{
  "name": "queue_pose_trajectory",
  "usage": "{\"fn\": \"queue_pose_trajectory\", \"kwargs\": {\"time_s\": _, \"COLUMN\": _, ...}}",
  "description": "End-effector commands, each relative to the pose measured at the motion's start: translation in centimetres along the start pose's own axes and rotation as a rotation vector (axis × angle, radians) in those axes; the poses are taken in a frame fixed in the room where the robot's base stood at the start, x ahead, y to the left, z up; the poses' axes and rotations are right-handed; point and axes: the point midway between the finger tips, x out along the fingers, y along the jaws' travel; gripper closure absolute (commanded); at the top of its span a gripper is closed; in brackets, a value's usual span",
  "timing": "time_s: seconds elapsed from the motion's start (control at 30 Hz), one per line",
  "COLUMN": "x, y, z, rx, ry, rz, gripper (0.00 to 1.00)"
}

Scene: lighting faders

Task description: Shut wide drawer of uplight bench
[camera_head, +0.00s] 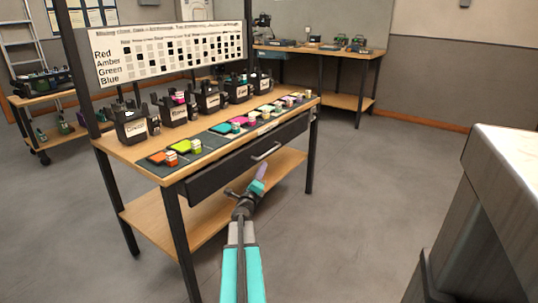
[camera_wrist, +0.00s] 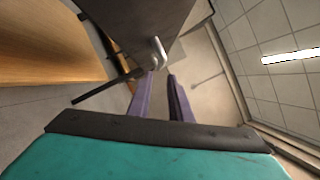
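The uplight bench (camera_head: 125,152) has a wooden top and dark legs. Its wide drawer (camera_head: 225,174) is a long dark front under the top, with a pale bar handle (camera_head: 266,151). How far it stands out is hard to tell. In the wrist view the drawer front (camera_wrist: 130,22) is a dark panel at the upper middle, with its handle (camera_wrist: 159,50) just beyond my fingers. My gripper (camera_head: 261,171) is in front of the drawer, below the handle in the head picture. In the wrist view its two purple fingers (camera_wrist: 161,75) are apart with nothing between them.
Coloured blocks on dark mats (camera_head: 196,159) and several black lamps (camera_head: 130,126) stand on the bench top. A lower shelf (camera_head: 165,222) lies beneath. A pale-topped cabinet (camera_head: 500,190) stands at the right. The floor between is clear.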

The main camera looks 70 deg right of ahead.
Motion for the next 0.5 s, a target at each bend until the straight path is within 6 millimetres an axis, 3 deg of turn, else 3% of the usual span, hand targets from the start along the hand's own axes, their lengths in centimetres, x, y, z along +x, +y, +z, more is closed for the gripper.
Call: {"fn": "queue_pose_trajectory", "kwargs": {"time_s": 0.5, "x": 5.5, "y": 0.1, "z": -0.1, "rx": 0.000, "ry": 0.001, "rz": -0.002, "gripper": 0.81}}
